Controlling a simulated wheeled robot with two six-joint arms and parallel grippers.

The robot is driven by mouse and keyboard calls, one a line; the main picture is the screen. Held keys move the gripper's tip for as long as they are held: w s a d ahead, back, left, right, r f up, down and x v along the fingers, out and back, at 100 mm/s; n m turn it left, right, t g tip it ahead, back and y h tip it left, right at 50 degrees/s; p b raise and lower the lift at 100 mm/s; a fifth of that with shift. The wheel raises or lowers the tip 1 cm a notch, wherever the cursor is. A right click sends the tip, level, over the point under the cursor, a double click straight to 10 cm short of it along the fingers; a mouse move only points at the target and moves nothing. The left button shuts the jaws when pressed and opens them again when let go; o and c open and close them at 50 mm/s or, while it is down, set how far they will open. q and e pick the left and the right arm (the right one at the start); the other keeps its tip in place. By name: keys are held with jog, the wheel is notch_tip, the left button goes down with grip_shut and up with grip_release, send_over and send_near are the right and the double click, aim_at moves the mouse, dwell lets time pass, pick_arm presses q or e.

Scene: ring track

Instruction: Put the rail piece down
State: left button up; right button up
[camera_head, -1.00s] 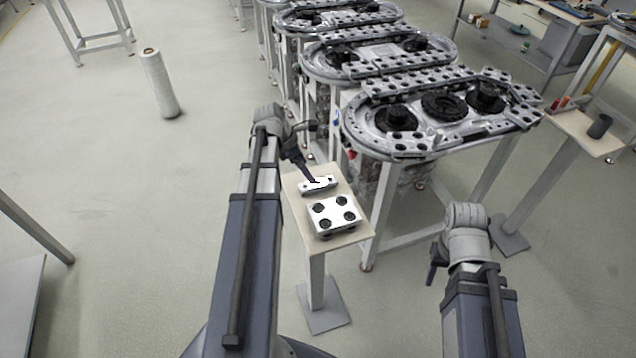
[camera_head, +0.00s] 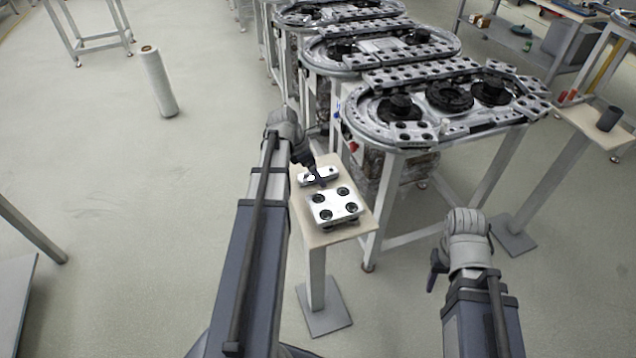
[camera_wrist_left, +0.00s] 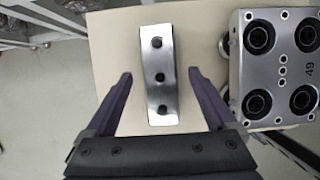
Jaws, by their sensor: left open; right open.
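The rail piece (camera_wrist_left: 160,80) is a short, slightly curved metal bar with a row of three dark holes. It lies on the small beige stand (camera_head: 310,228); it also shows in the head view (camera_head: 319,176). My left gripper (camera_wrist_left: 160,82) is open, with one dark finger on each side of the rail piece's near end and a gap on both sides. In the head view the left gripper (camera_head: 314,174) is over the stand, partly hiding the rail piece. My right gripper (camera_head: 434,272) is away from the stand, over the floor.
A silver block with several black wheels (camera_head: 334,207) sits on the stand close to the rail piece; it is at the right in the left wrist view (camera_wrist_left: 276,70). The ring track (camera_head: 440,105) stands behind. A side stand with a dark cup (camera_head: 608,118) is at the right.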

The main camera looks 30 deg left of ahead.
pick_arm(q)
jog(key=shift+f, duration=0.1)
grip_shut()
dwell(0.7)
dwell(0.3)
